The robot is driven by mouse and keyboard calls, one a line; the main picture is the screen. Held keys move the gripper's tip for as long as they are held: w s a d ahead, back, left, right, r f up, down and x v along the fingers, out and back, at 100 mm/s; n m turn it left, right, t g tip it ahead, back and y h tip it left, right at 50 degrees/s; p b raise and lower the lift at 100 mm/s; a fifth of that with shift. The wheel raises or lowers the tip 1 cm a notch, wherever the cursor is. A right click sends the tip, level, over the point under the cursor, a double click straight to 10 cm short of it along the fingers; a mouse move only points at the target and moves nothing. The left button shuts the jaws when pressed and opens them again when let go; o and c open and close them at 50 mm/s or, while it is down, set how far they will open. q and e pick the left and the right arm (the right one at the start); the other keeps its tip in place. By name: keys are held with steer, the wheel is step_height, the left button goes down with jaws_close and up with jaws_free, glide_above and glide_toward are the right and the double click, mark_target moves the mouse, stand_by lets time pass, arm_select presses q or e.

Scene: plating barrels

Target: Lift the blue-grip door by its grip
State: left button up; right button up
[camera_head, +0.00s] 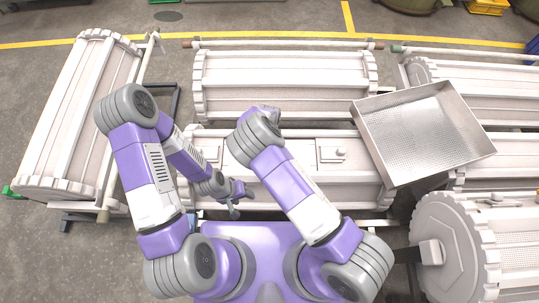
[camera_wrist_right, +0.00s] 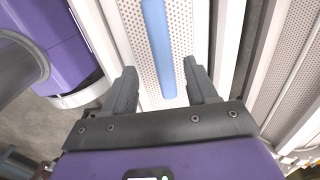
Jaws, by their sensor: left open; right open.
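In the right wrist view, a long blue grip (camera_wrist_right: 158,45) runs along a white perforated door panel (camera_wrist_right: 140,62). My right gripper (camera_wrist_right: 160,78) is open; its two fingers stand on either side of the grip's line, with gaps between them and the bar. I cannot tell whether the fingertips touch the panel. In the head view the blue grip and my right gripper are hidden behind my right arm. My left gripper (camera_head: 240,200) is open and empty, over the near side of the middle front barrel (camera_head: 350,178).
A perforated metal tray (camera_head: 478,150) rests tilted across the barrels at right. A round-ended barrel (camera_head: 455,245) is at front right. Bare floor (camera_head: 225,20) shows at the back.

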steer(key=f, duration=0.2)
steer(key=f+b, duration=0.1)
steer(key=f, duration=0.2)
steer(key=shift+w+d+f, duration=0.15)
steer(key=shift+d+f, duration=0.05)
steer(key=shift+f, duration=0.05)
jaws_close()
